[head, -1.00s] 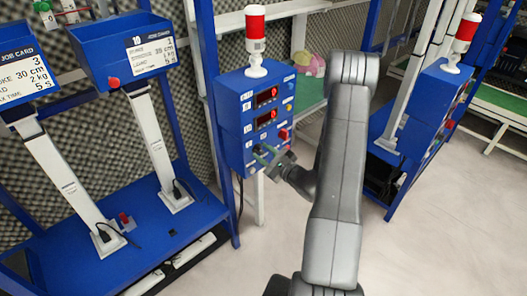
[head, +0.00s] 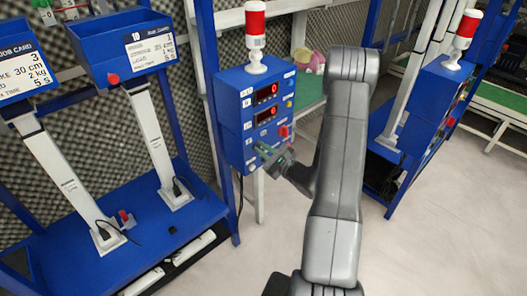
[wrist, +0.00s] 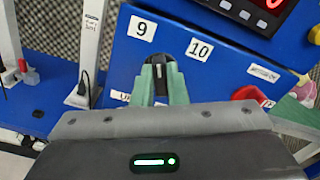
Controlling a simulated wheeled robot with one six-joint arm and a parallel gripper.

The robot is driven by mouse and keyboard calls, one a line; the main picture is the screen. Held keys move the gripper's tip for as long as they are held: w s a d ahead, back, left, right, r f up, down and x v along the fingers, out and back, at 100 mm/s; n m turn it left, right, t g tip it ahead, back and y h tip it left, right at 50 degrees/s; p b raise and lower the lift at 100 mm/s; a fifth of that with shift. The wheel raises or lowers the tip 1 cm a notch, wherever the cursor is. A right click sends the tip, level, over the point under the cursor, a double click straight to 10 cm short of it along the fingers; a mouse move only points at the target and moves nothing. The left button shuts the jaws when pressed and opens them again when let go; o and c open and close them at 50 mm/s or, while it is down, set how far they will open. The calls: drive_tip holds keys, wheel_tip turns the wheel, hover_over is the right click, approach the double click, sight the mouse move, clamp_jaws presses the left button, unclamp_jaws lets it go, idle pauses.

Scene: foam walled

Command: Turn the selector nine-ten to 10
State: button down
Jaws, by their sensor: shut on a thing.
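The selector nine-ten (wrist: 159,61) is a black knob with a pale line on the blue control box, just below the white labels 9 (wrist: 142,28) and 10 (wrist: 199,49). Its visible end points up between the two labels; its lower part is hidden by my gripper. My gripper (wrist: 161,75) has green fingers, one on each side of the knob, shut on it. In the head view my gripper (head: 265,154) is at the lower part of the control box (head: 234,110), and the knob is too small to make out there.
Red digital displays (head: 265,93) sit above on the box, with a red-and-white beacon (head: 255,25) on top. A red switch (wrist: 245,93) is right of my gripper. Blue job-card stands (head: 122,50) are at left. A similar blue box (head: 437,100) stands at right. Pale floor is open in front.

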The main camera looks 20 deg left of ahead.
drive_tip(key=m+b, duration=0.2)
drive_tip(key=m, duration=0.8)
drive_tip(key=shift+w+m, duration=0.15)
drive_tip(key=shift+m, duration=0.45)
drive_tip(key=c, duration=1.4)
unclamp_jaws()
drive_tip(key=shift+d, duration=0.1)
drive_tip(key=shift+c, duration=0.2)
drive_tip(key=b+v, duration=0.2)
drive_tip(key=v, duration=1.1)
drive_tip(key=shift+d+b, duration=0.3)
drive_tip(key=shift+d, duration=0.05)
drive_tip(key=shift+a, duration=0.15)
